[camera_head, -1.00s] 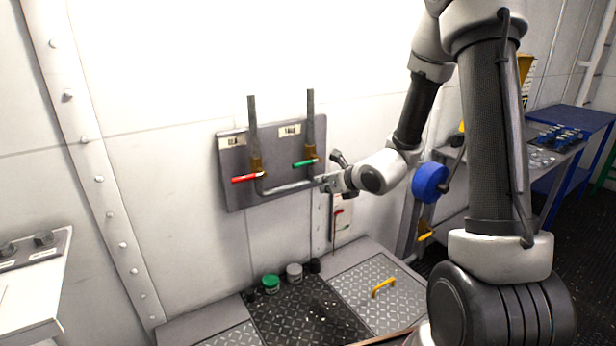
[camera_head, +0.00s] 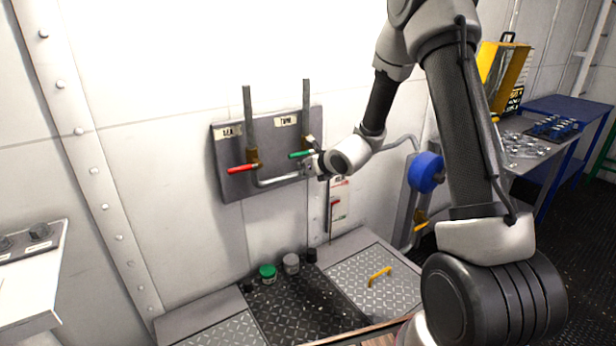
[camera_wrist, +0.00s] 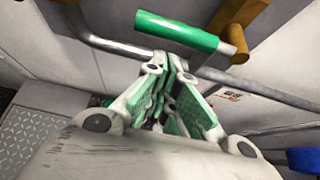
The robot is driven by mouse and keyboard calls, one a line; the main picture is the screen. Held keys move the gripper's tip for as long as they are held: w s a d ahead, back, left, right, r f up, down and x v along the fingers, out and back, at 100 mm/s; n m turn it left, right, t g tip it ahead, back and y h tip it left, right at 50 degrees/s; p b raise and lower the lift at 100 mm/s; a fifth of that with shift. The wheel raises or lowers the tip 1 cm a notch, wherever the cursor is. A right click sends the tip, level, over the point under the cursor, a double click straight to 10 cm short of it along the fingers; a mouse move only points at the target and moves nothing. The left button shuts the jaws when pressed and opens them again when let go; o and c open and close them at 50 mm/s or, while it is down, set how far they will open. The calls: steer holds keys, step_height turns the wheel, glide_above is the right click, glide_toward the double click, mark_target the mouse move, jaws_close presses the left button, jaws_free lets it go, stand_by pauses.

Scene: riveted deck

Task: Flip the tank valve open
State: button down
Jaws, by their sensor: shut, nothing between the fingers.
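The tank valve has a green handle (camera_head: 300,154) under the label reading TANK (camera_head: 286,121), at the right of the grey wall panel (camera_head: 228,173). The handle lies about level and points left. In the wrist view the green handle (camera_wrist: 178,31) crosses above my gripper (camera_wrist: 165,62), beside its brass body (camera_wrist: 240,22). My gripper (camera_head: 311,165) is shut with nothing in it, just below the handle and close to the pipe. I cannot tell whether it touches the handle. The other valve's red handle (camera_head: 242,169) is level, pointing left, under a label that seems to read SEA.
A pipe (camera_head: 280,180) links the two valves low on the panel. A blue wheel (camera_head: 425,172) is on the right. A smaller red-handled fitting (camera_head: 335,202) sits below the panel. Green (camera_head: 267,272) and grey (camera_head: 291,263) cans stand on the ledge. The wall left of the panel is clear.

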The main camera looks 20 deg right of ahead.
steer(key=shift+r, duration=0.45)
steer(key=shift+r+m+y, duration=0.2)
steer(key=shift+m+y, duration=0.2)
